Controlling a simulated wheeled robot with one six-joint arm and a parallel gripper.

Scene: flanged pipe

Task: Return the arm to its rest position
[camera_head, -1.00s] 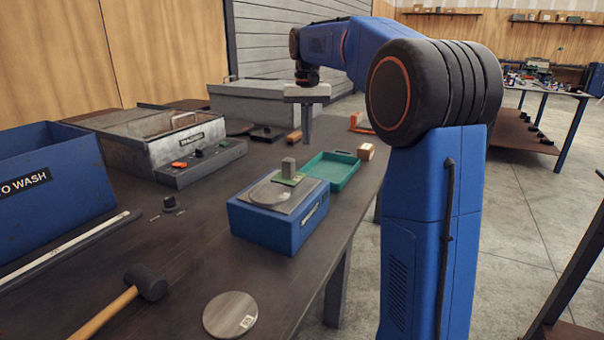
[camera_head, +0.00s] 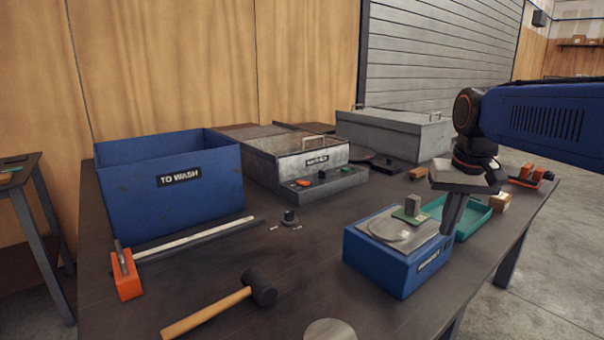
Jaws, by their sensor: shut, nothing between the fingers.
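My gripper (camera_head: 447,231) hangs from my blue arm at the right of the view. Its fingers point down, slightly tilted, and look shut with nothing held. It appears over the table, in front of the green tray (camera_head: 472,222) and beside the right edge of the blue box (camera_head: 392,272). Whether the fingertips touch anything cannot be told.
A mallet (camera_head: 222,309), a round disc (camera_head: 330,331) and an orange-ended bar (camera_head: 125,275) lie in front. A blue TO WASH bin (camera_head: 170,205), a grey machine (camera_head: 300,150) and a grey chest (camera_head: 395,135) stand behind.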

